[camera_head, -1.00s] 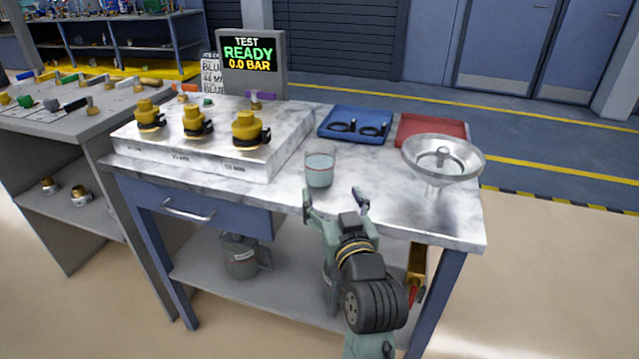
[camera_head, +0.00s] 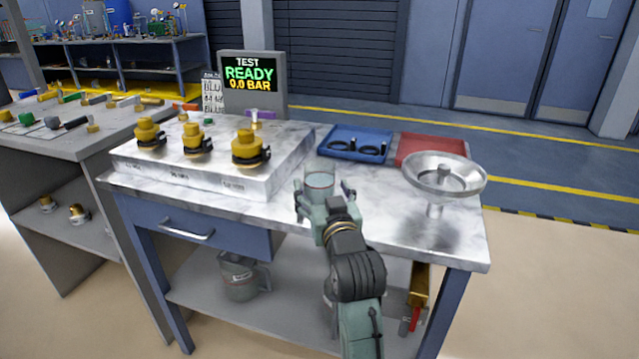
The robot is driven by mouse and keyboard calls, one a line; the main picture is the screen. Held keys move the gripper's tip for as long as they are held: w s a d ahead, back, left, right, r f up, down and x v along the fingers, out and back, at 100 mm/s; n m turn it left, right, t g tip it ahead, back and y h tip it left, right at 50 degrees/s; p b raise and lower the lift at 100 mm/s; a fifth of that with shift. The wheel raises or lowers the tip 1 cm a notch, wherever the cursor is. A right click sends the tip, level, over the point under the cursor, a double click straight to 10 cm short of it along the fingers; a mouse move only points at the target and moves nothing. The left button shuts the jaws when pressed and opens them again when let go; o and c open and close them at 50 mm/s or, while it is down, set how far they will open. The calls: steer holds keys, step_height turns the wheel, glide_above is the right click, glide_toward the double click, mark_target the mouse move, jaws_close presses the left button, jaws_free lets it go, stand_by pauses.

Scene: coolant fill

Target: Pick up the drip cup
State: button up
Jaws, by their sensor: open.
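The drip cup (camera_head: 319,181) is a small clear cup with a reddish line near its rim. It stands upright on the marble-like bench top (camera_head: 385,208), in front of the raised block with the yellow-capped fittings. My gripper (camera_head: 322,188) is open at the cup, with one finger at its left and one at its right. The gripper's body hides the lower part of the cup. I cannot tell whether the fingers touch it.
A metal funnel (camera_head: 444,178) stands at the right of the bench. A blue tray (camera_head: 357,133) with black rings and a red tray (camera_head: 430,143) lie behind. Yellow-capped fittings (camera_head: 250,150) stand on the block at left. A jug (camera_head: 238,278) is on the lower shelf.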

mark_target(323, 177)
steer(key=shift+c, duration=0.3)
steer(key=c, duration=1.3)
steer(key=shift+r, duration=0.25)
steer(key=shift+r, duration=1.5)
steer(key=s, duration=0.1)
steer(key=s+a, duration=0.1)
steer(key=s, duration=0.1)
steer(key=s+b, duration=0.1)
steer(key=shift+s+a+r, duration=0.25)
steer(key=shift+s+a, duration=0.15)
steer(key=shift+s+f+b, duration=0.25)
steer(key=shift+s+b, duration=0.05)
steer(key=shift+b, duration=0.35)
steer(key=b, duration=0.3)
steer(key=shift+s+a, duration=0.2)
steer(key=shift+s, duration=0.15)
steer(key=s+a+r+b, duration=0.1)
steer(key=s+a+b, duration=0.2)
steer(key=s+b, duration=0.6)
steer(key=b, duration=0.3)
steer(key=shift+r, duration=0.25)
